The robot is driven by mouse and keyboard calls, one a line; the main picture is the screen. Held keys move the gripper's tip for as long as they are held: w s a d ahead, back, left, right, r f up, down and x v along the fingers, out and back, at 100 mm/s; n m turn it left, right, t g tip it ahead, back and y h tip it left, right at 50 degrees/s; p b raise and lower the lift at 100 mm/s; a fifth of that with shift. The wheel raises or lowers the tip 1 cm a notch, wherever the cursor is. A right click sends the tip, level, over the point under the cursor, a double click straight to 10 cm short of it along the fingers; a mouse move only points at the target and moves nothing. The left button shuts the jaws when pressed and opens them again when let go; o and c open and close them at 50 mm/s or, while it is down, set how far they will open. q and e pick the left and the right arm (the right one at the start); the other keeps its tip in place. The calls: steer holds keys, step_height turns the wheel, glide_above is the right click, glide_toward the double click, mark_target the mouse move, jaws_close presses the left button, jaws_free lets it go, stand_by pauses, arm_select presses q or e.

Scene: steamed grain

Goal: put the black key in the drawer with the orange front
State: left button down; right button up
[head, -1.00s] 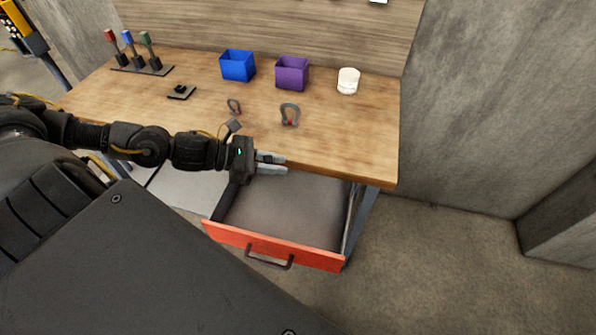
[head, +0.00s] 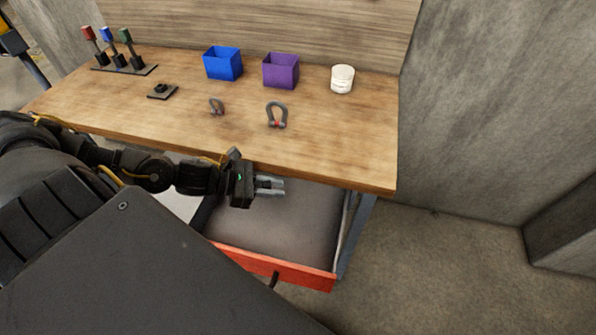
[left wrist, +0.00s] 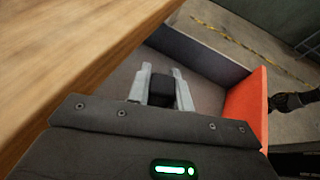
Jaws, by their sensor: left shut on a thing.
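My left gripper (head: 283,187) is over the open drawer, just in front of the table edge. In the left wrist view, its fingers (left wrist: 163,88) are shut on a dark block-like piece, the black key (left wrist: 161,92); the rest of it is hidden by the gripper. In the head view I cannot make the key out. The drawer with the orange front (head: 300,274) is pulled out below the tabletop, and its visible grey floor is bare. The orange front also shows at the right of the left wrist view (left wrist: 248,107). My right gripper is not in view.
The wooden table (head: 340,150) holds a blue bin (head: 223,64), a purple bin (head: 281,71), a white jar (head: 342,79), two shackles (head: 277,115), a small black base (head: 162,91) and a rack of coloured handles (head: 122,66). The table edge (head: 350,183) overhangs the drawer's back.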

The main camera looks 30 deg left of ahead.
arm_select(q)
glide_toward(303, 212)
steer(key=shift+w+d+r, duration=0.45)
steer(key=shift+d+r, duration=0.1)
steer(key=shift+r, duration=0.1)
steer(key=w+d+p, duration=0.1)
steer(key=w+d, duration=0.1)
steer(key=shift+w+d+f+p, duration=0.1)
steer(key=shift+w+d+p, duration=0.15)
steer(key=shift+d+p, duration=0.1)
steer(key=shift+w+d+f, duration=0.1)
steer(key=shift+w+d, duration=0.2)
steer(key=shift+d, duration=0.05)
steer(key=shift+w+d, duration=0.2)
steer(key=p+x, duration=0.1)
steer(key=x, duration=0.2)
steer(key=shift+d+r+p, duration=0.1)
steer(key=shift+r+p, duration=0.2)
steer(key=shift+p, duration=0.05)
steer(key=shift+f, duration=0.3)
